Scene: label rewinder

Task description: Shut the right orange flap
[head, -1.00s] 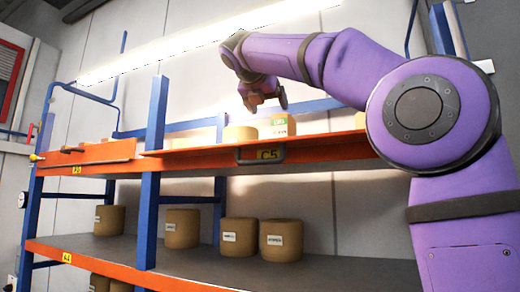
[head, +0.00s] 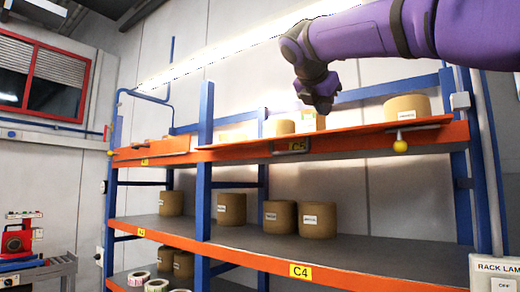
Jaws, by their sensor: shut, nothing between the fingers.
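The right orange flap (head: 350,131) runs along the top shelf of a blue and orange rack. It shows as a thin, nearly edge-on panel that juts out at the shelf front, so it looks folded down and open. A grey handle (head: 291,147) sits below it by the C5 label, and a yellow knob (head: 400,145) hangs near its right end. The left orange flap (head: 165,146) shows more of its face and looks raised. My gripper (head: 325,106) is shut and empty, above the right flap's middle; I cannot tell whether it touches.
Brown rolls, including one at the right (head: 407,107), stand on the top shelf behind the flap. More rolls (head: 317,220) stand on the middle shelf (head: 365,250). A blue post (head: 204,165) divides the rack. A rack lamp switch box (head: 495,275) is at lower right.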

